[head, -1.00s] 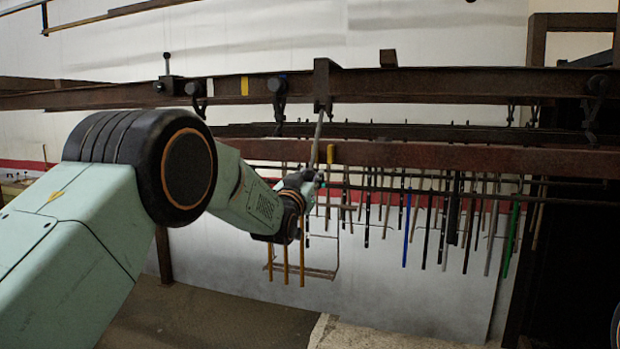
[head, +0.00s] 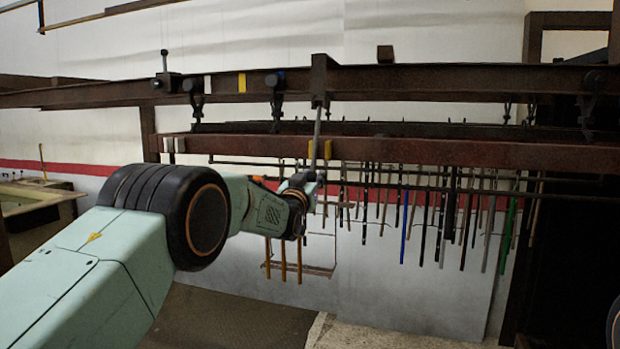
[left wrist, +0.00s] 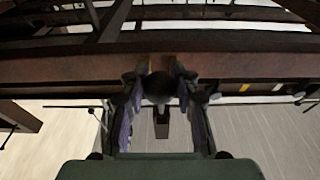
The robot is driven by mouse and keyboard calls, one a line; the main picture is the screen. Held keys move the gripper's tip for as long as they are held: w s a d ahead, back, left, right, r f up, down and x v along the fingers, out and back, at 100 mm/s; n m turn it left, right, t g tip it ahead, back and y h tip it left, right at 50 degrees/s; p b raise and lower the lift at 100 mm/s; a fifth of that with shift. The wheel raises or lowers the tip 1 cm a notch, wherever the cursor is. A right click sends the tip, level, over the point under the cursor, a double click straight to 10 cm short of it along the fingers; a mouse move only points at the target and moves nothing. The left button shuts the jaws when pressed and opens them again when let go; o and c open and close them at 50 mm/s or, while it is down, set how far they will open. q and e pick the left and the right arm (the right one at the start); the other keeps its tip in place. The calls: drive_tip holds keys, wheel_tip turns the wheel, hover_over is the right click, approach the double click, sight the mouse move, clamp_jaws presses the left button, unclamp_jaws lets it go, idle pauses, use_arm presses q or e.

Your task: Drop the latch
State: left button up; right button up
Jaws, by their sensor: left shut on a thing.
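A thin grey rod (head: 317,138) hangs from a dark bracket (head: 320,78) on the upper rail, slightly tilted, its lower end at my left gripper (head: 306,181). The left gripper is shut on the rod's lower end. In the left wrist view, the fingers of the left gripper (left wrist: 160,88) close around a dark round end (left wrist: 158,86) below the red-brown beam. A small upright lever with a ball top (head: 165,62) stands on the upper rail at the left, away from the gripper. I cannot tell which part is the latch. My right gripper is not in view.
The red-brown beam (head: 420,153) runs across behind the rod, with yellow marks near it. Trolley hangers (head: 277,95) sit on the upper rail (head: 440,78). A hanging frame with orange bars (head: 283,262) is below the gripper. Several thin rods (head: 405,225) hang at the right.

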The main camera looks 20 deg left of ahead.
use_arm(q)
drive_tip(key=shift+w+f, duration=0.35)
drive_tip(key=shift+w, duration=0.4)
drive_tip(key=shift+w+f, duration=0.3)
drive_tip(key=shift+w, duration=0.45)
drive_tip(key=o, duration=1)
drive_tip(key=shift+o, duration=0.2)
drive_tip(key=shift+r, duration=0.1)
drive_tip(key=shift+s, duration=0.1)
drive_tip(key=r+b+v, duration=0.1)
drive_tip(key=b+v, duration=0.1)
drive_tip(key=v, duration=0.4)
drive_tip(key=shift+s+b, duration=0.4)
drive_tip(key=shift+s, duration=0.1)
drive_tip(key=shift+r, duration=0.15)
